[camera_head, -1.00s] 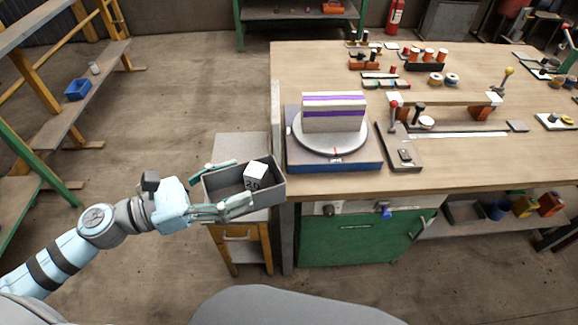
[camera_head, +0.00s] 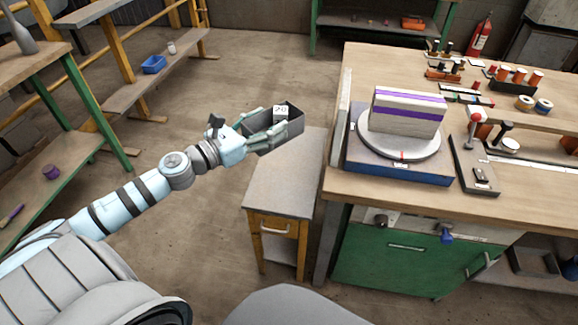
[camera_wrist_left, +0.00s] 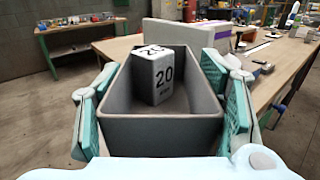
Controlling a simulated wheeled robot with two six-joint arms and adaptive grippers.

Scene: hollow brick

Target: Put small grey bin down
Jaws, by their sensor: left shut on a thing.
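The small grey bin (camera_head: 290,131) is held by my left gripper (camera_head: 266,132), whose fingers press on its two sides. A white block marked 20 (camera_head: 281,113) is inside the bin. In the left wrist view the bin (camera_wrist_left: 160,133) fills the middle between the teal fingers, with the block (camera_wrist_left: 154,73) toward its far left. In the head view the bin appears over the far end of a small side stand (camera_head: 282,180); I cannot tell whether it touches the stand. My right gripper is not in view.
The workbench (camera_head: 335,188) is right of the stand. A turntable (camera_head: 400,143) on it carries a white block with purple stripes (camera_head: 407,112). Shelving with a blue bin (camera_head: 153,65) is at the left. The stand's near top is clear.

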